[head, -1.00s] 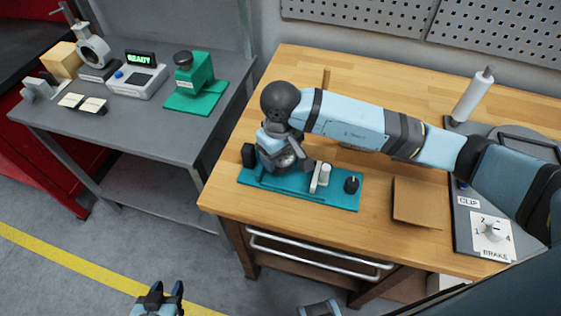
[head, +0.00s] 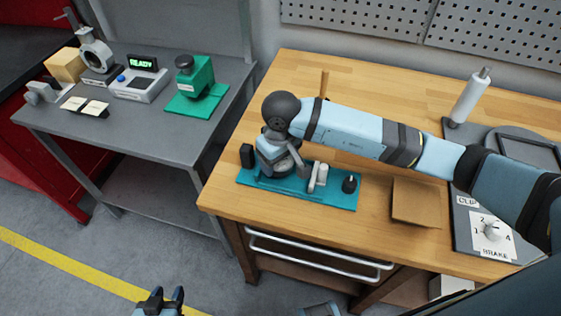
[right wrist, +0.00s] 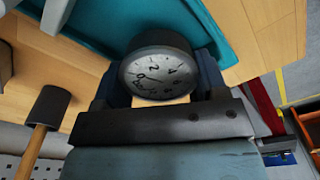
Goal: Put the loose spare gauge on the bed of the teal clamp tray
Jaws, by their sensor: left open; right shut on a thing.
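The teal clamp tray (head: 335,198) lies near the front left of the wooden bench. It carries a pale clamp lever (head: 318,178), a black knob (head: 349,184) and a black block (head: 247,156). My right gripper (head: 283,165) is over the tray's left part, pointing down. It is shut on the round gauge (right wrist: 158,74), whose white dial shows in the right wrist view between the fingers. The gauge is mostly hidden in the head view, and I cannot tell whether it touches the bed. My left gripper (head: 160,301) is open and empty, low in front of the benches.
A brown board (head: 415,202) lies right of the tray. A grey panel with a brake dial (head: 491,230) is further right. A dark-headed tool with a wooden handle (right wrist: 38,140) stands behind the tray. The grey side table holds a green device (head: 196,86) and a READY display (head: 142,64).

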